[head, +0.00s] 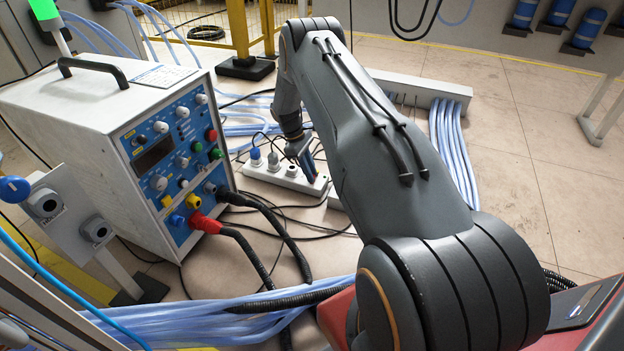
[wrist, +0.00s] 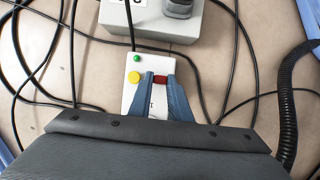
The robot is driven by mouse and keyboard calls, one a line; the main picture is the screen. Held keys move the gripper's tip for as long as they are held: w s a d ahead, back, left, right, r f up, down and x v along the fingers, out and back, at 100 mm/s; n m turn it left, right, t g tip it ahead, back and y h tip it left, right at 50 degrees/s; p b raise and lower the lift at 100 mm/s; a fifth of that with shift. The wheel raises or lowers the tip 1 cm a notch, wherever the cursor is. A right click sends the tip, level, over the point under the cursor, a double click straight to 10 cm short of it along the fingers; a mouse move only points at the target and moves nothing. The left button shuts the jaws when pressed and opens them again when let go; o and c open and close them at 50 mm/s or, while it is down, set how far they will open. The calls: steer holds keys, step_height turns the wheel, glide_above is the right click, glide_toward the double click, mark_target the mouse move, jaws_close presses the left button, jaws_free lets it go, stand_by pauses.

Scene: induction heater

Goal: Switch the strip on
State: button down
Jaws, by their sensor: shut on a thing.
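The white power strip (head: 268,176) lies on the floor right of the heater, with plugs in it. My gripper (head: 309,176) reaches down to its right end, partly hidden by my arm. My gripper's blue fingers (wrist: 159,80) are shut on the red switch, one on each side. I cannot tell whether the switch is on or whether the green part is lit.
The induction heater (head: 105,125) stands at the left, with red and black cables (head: 252,252) from its front. In the wrist view, a larger white block (wrist: 150,28) with a grey plug sits beyond the strip end. Black cords (wrist: 208,95) lie around it.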

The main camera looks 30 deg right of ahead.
steer(key=g+h+b, duration=0.1)
steer(key=b, duration=0.1)
steer(key=w+a+g+h+b, duration=0.1)
steer(key=b, duration=0.1)
steer(key=shift+w+f, duration=0.2)
steer(key=shift+f, duration=0.2)
steer(key=shift+w+a+g+h+b, duration=0.15)
steer(key=shift+g+h+b, duration=0.3)
steer(key=shift+g, duration=0.45)
steer(key=shift+w+a+f+g+h, duration=0.1)
steer(key=shift+w+g+h, duration=0.15)
steer(key=shift+g+h, duration=0.25)
steer(key=c, duration=1.9)
jaws_free()
